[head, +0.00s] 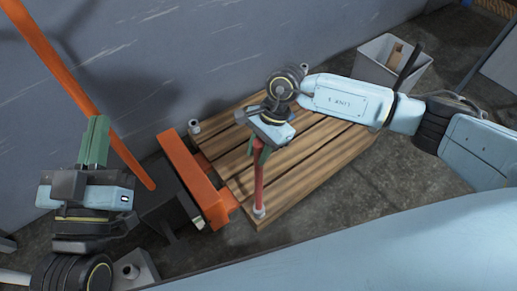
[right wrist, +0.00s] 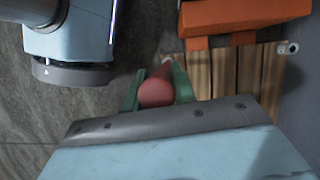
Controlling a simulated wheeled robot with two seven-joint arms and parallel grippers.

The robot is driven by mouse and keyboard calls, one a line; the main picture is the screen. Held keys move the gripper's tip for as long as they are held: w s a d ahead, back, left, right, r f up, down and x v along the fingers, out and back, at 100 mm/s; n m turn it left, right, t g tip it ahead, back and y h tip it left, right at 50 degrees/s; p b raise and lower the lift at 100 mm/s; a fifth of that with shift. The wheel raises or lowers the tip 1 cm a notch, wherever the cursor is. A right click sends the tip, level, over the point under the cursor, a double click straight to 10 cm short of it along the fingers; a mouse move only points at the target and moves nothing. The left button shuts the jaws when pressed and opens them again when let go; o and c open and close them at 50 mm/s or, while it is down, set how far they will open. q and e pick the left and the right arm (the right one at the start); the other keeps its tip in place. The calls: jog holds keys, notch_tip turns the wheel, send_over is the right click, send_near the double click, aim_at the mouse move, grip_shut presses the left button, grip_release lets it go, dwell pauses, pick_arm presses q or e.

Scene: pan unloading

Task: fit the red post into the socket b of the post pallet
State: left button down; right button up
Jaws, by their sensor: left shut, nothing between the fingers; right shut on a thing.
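The red post (head: 259,187) stands nearly upright, held near its top by my right gripper (head: 262,152), which is shut on it. In the right wrist view the post (right wrist: 157,92) shows end-on between the green fingers (right wrist: 159,86). Its lower end meets a pale socket (head: 259,212) at the near corner of the wooden pallet (head: 315,165); I cannot tell whether it is inside. Another socket (head: 194,126) at the pallet's far left corner is empty, also seen in the right wrist view (right wrist: 288,48). No socket letters are readable. My left gripper (head: 97,120) is shut and empty, left of the pallet.
An orange pallet jack (head: 193,180) stands against the pallet's left side, its long orange handle (head: 85,95) leaning up left. A grey bin (head: 392,66) stands behind the pallet at right. A grey wall (head: 200,50) closes the back.

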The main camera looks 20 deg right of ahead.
pick_arm(q)
jog(key=shift+s+r+t, duration=0.15)
jog(key=shift+r+t, duration=0.15)
jog(key=shift+r, duration=0.1)
pick_arm(e)
jog(key=o, duration=1.1)
jog(key=shift+f, duration=0.1)
pick_arm(q)
jog(key=s+a+f+g+y+p, duration=0.2)
jog(key=f+g, duration=0.4)
jog(key=f, duration=0.2)
jog(key=s+a+f+g+y+p, duration=0.2)
jog(key=f+g, duration=0.3)
jog(key=f, duration=0.3)
jog(key=shift+s+a+f+g, duration=0.15)
jog(key=shift+s+a+g, duration=0.1)
jog(key=shift+g, duration=0.15)
pick_arm(e)
jog(key=v, duration=1.3)
jog(key=shift+r, duration=0.25)
